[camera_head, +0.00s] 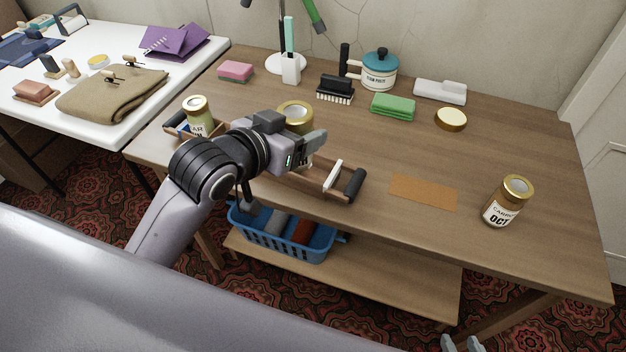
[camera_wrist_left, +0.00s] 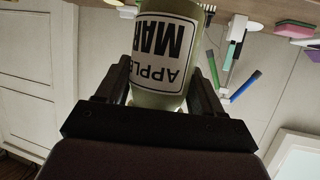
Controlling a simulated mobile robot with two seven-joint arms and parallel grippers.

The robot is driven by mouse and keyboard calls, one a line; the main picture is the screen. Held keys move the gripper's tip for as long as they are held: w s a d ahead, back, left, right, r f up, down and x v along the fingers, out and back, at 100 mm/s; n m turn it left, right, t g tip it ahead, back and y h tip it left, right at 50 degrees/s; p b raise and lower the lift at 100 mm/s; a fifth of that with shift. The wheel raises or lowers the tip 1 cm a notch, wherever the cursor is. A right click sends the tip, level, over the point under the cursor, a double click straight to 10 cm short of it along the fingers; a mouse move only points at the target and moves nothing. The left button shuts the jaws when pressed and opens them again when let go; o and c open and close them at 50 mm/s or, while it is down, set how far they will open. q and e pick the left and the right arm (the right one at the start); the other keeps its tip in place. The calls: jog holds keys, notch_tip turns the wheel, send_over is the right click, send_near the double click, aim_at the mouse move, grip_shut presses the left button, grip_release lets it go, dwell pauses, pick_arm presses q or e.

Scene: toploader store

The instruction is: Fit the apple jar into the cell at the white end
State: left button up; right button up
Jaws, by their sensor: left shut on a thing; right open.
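My left gripper (camera_head: 315,145) is shut on the apple jar (camera_head: 295,113), a greenish glass jar with a gold lid. In the left wrist view the apple jar (camera_wrist_left: 165,55) sits between the fingers, its label reading "APPLE MAR" upside down. A wooden carrier (camera_head: 312,183) lies at the table's front edge, with a dark handle (camera_head: 355,183) and a white strip (camera_head: 333,175) at its right end. The held jar is over or behind the carrier's middle; its base is hidden. Another gold-lidded jar (camera_head: 198,118) stands at the carrier's left end. My right gripper (camera_head: 462,344) is low at the bottom edge, open.
A carrot jar (camera_head: 507,203) stands at the table's right front. An orange-brown mat (camera_head: 423,191) lies right of the carrier. A blue basket (camera_head: 280,240) is below.

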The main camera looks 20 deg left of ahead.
aim_at(306, 104)
pick_arm(q)
jog(key=w+r+m+h, duration=0.1)
jog(key=w+d+r+h+b, duration=0.1)
jog(key=w, duration=0.1)
jog(key=w+m, duration=0.1)
jog(key=shift+w+d+r+m+g+h+b, duration=0.25)
jog(key=shift+d+r+m+g+h+b, duration=0.05)
jog(key=shift+d+r+g+h+b, duration=0.1)
notch_tip(306, 104, up, 4)
jog(key=w+m+g+h+b, duration=0.1)
jog(key=w+m+h, duration=0.1)
jog(key=w, duration=0.1)
jog(key=f, duration=0.6)
jog(key=f+b, duration=0.1)
jog(key=f, duration=0.6)
jog(key=f+b, duration=0.1)
jog(key=f, duration=0.5)
jog(key=shift+s+a+f, duration=0.15)
jog(key=shift+s+a, duration=0.05)
jog(key=shift+a, duration=0.2)
jog(key=shift+f, duration=0.1)
jog(key=o, duration=1.3)
jog(key=shift+f, duration=0.1)
